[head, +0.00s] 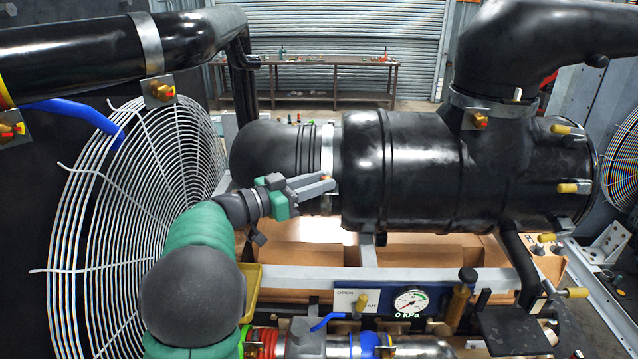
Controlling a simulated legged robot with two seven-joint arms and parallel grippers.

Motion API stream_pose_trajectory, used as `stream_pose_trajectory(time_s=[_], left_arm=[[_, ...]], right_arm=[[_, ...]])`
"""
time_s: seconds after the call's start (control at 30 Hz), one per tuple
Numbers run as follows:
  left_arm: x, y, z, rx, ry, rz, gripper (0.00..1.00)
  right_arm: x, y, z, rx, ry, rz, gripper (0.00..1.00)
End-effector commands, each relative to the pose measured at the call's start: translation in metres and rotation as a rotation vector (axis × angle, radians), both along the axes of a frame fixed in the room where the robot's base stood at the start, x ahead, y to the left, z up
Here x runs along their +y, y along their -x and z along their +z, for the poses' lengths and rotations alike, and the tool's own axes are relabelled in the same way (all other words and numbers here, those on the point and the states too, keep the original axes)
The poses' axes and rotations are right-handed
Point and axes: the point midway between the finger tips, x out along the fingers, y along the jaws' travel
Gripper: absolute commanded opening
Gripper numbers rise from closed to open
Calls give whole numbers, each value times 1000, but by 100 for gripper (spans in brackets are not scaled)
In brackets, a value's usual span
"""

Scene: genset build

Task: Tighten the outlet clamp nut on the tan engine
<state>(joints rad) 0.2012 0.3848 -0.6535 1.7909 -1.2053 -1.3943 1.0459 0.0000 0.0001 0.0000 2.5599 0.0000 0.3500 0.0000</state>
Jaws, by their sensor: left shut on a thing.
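The outlet clamp is a silver band (328,147) around the black duct, between the ribbed elbow (268,152) and the large black canister (400,170). My left gripper (328,182) reaches in from the left with its grey fingers against the lower part of this band. The fingers are shut on a small orange-brass nut (326,177) at the band, which they mostly hide. Tan surfaces of the engine (290,257) show below the canister. My right gripper is not in view.
A large wire fan guard (150,200) stands close to my left arm. A pressure gauge (410,301) reading 0 kPa sits on a panel below the canister. Other clamps with brass nuts (160,90) are on the upper pipe. A workbench (320,80) stands far back.

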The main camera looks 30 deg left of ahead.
Motion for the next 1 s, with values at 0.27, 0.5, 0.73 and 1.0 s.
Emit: stream_pose_trajectory(time_s=[0.27,0.5,0.73,1.0], left_arm=[[3,0,2,-5,2,0,0],[2,1,1,-3,1,0,33],[2,1,0,0,1,0,33],[-3,0,2,-5,1,74,33]], right_arm=[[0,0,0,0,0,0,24],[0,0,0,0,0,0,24],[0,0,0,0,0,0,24],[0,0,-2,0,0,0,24]])
